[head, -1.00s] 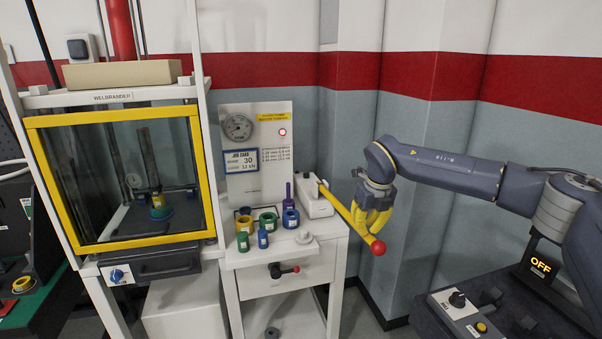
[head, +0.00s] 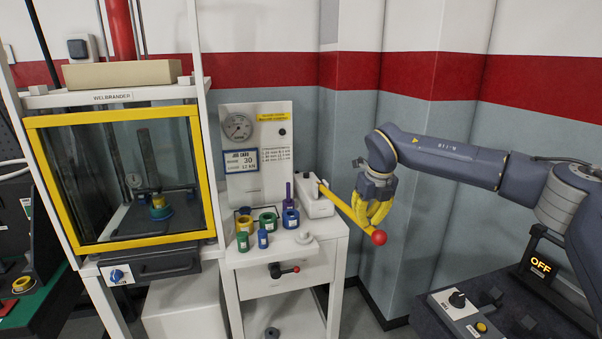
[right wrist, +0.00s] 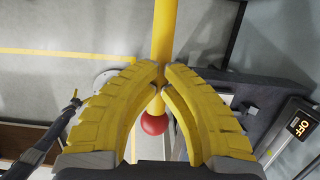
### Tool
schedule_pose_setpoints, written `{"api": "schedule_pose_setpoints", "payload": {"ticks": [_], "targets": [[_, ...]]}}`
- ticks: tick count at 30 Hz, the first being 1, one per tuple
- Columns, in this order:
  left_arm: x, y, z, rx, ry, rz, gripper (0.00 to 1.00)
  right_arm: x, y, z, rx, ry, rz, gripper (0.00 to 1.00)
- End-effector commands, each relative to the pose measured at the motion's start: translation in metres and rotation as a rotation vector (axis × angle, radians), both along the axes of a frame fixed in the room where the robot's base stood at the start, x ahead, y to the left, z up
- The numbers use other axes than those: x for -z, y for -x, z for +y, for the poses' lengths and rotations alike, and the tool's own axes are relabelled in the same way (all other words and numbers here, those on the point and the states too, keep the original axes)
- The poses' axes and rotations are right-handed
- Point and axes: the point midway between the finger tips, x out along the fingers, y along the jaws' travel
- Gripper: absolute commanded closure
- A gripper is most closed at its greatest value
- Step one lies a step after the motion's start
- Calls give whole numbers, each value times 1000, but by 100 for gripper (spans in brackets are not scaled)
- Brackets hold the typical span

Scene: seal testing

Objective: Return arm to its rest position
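My right gripper (head: 372,222) is at the pump lever (head: 341,206), a yellow bar ending in a red ball (head: 379,238). The lever slopes down to the right from a white unit (head: 314,199) on the bench. In the right wrist view, the yellow fingertips (right wrist: 164,66) nearly meet in front of the lever (right wrist: 163,28), with the red ball (right wrist: 153,123) showing between the fingers. The bar appears to pass behind the tips, not between them. Contact cannot be judged. My left gripper is not in view.
A press cabinet (head: 32,122) with a yellow-framed window stands left, a ringed part (head: 159,202) inside. The bench holds several coloured rings and a gauge panel (head: 242,181) with an unlit lamp. A control box with a knob (head: 457,299) and an OFF display (head: 541,265) are lower right.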

Motion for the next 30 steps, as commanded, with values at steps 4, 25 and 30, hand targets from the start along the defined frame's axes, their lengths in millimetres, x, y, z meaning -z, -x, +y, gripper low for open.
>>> {"api": "schedule_pose_setpoints", "payload": {"ticks": [4,25,30], "targets": [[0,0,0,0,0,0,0,-11,-1,0,0,0,0,100],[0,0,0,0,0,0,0,-81,36,-9,0,0,0,100],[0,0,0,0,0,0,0,-84,38,-9,0,0,1,100]]}}
